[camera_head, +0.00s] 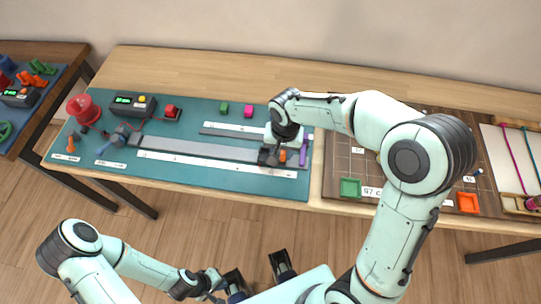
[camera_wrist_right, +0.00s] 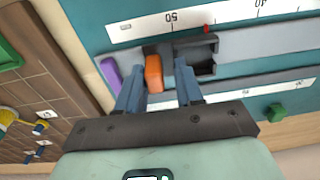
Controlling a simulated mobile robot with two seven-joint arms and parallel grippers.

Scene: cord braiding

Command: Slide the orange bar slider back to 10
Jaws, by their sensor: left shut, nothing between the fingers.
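The orange bar (camera_wrist_right: 153,73) is the upright handle of a dark slider carriage (camera_wrist_right: 196,52) on a long grey rail. In the head view the orange bar (camera_head: 283,156) shows near the rail's right end. A red pointer (camera_wrist_right: 206,29) on the carriage lies between the 50 and 40 marks of the white scale (camera_head: 215,178). My right gripper (camera_wrist_right: 160,78) is open over the carriage, with the orange bar between its fingertips, closer to the left finger; contact cannot be told. My left gripper (camera_head: 217,281) is shut and empty, over the floor in front of the table.
A purple piece (camera_head: 303,150) stands just right of the carriage. Green (camera_head: 224,108) and pink (camera_head: 249,111) blocks lie behind the rail. The rail (camera_head: 200,147) left of the carriage is clear.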

